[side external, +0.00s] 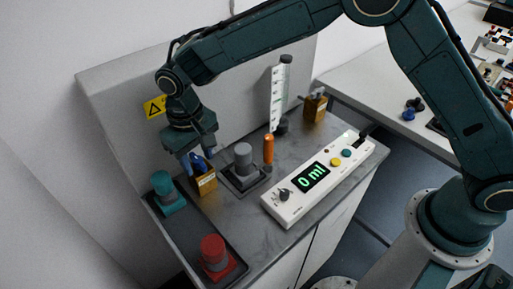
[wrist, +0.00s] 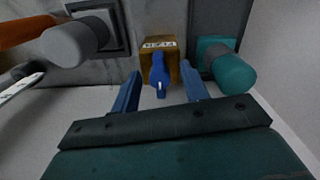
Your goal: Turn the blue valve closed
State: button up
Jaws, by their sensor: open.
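The blue valve (wrist: 160,73) has a blue handle on a wooden-brown block (wrist: 175,50) with a white label. In the wrist view it lies straight ahead, centred between the fingertips. My gripper (wrist: 161,88) has two blue fingers, open, one on each side of the blue handle; I cannot tell whether they touch it. In the side external view my gripper (side external: 196,160) points down over the brass-coloured block (side external: 206,182), and its fingers partly hide the blue handle.
A teal knob (side external: 163,188) stands close to the left of the block, and a grey knob (side external: 243,158) to its right. A red knob (side external: 214,252) sits at the front. A white control box (side external: 270,205) reads "0 ml". A measuring tube (side external: 278,98) and a second brass block (side external: 315,107) stand behind.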

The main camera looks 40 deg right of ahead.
jog(key=shift+f, duration=0.1)
grip_shut()
jog(key=shift+n, duration=0.4)
jog(key=n, duration=1.2)
jog(key=shift+w+d+n, duration=0.1)
jog(key=shift+n, duration=0.2)
jog(key=n, duration=0.4)
jog(key=shift+n, duration=0.3)
jog(key=shift+y, duration=0.3)
